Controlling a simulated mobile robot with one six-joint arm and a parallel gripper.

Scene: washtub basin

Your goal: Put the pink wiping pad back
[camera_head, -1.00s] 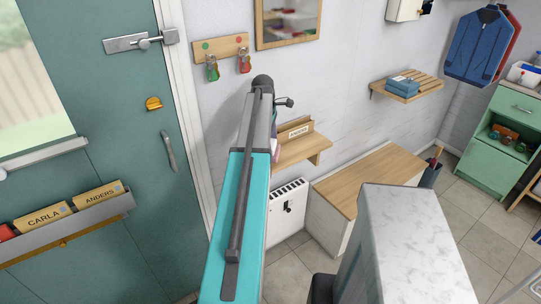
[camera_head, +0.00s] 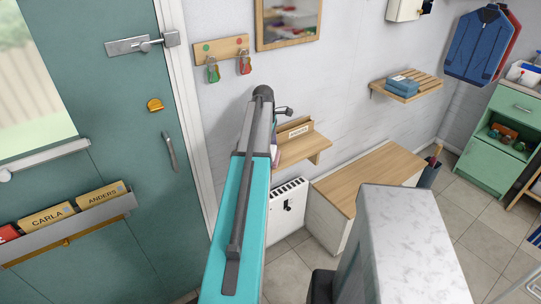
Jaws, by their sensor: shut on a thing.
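My arm rises through the middle of the view and hides most of my gripper (camera_head: 275,138). Only a sliver of the gripper shows at the right edge of the arm, below a small dark protruding part. A small pinkish patch (camera_head: 275,154) shows there too, which fits the pink wiping pad held in the shut jaws. Most of the pad is hidden behind the arm, and its shape cannot be told. It appears in front of the left end of a small wooden wall shelf (camera_head: 305,151); the distance between them cannot be told.
A wood-topped bench (camera_head: 370,178) is to the right, and a white slotted box (camera_head: 287,207) is below. The green door (camera_head: 100,150) with a name rack (camera_head: 70,228) is left. Floor shows at right.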

